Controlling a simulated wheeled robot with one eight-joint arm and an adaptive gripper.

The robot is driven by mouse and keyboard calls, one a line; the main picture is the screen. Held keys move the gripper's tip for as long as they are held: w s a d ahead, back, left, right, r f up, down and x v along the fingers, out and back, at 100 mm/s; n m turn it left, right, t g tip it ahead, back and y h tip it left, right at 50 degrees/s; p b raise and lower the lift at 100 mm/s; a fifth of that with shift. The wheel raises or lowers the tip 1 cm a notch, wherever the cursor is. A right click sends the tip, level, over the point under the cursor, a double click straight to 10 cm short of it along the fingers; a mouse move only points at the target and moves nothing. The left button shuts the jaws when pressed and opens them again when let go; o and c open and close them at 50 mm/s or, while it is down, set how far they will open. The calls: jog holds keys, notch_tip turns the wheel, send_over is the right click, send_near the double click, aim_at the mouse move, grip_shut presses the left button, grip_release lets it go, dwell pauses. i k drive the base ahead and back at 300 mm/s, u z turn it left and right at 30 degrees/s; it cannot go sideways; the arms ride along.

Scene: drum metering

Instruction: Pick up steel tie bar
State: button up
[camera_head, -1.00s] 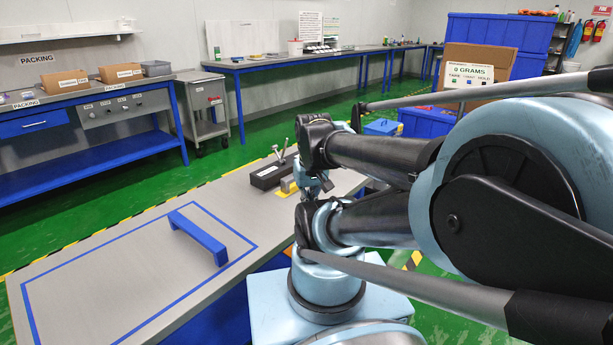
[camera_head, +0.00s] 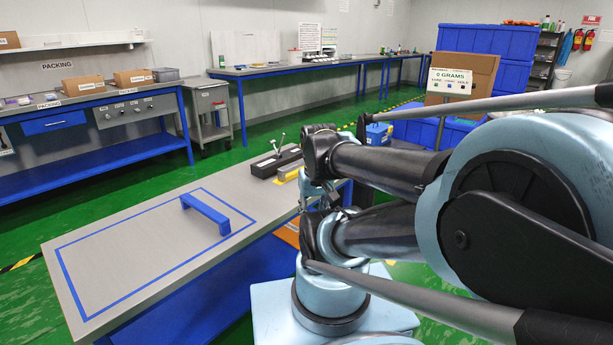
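A blue bar with a bent-down foot at each end (camera_head: 206,214) stands like a low bridge on the grey bench (camera_head: 150,262), inside a blue outlined rectangle. A black block (camera_head: 272,163) with upright silver levers stands at the bench's far right end, with a yellow piece (camera_head: 288,172) beside it. No bare steel bar is clear to me, so I cannot tell whether the blue bar is the steel tie bar. My arm fills the right side and comes down near the bench's right end, well apart from the blue bar. I cannot make out my gripper's fingers.
A packing bench (camera_head: 85,108) with cardboard boxes stands at the left. A grey cart (camera_head: 211,113) stands beside it. A sign reading 0 GRAMS (camera_head: 450,80) stands before stacked blue crates (camera_head: 487,40). Green floor lies open between the benches.

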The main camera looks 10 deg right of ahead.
aim_at(281, 174)
jog(key=u, duration=0.05)
jog(key=k, duration=0.5)
jog(key=z, duration=0.55)
jog(key=i, duration=1.75)
jog(key=z, duration=0.25)
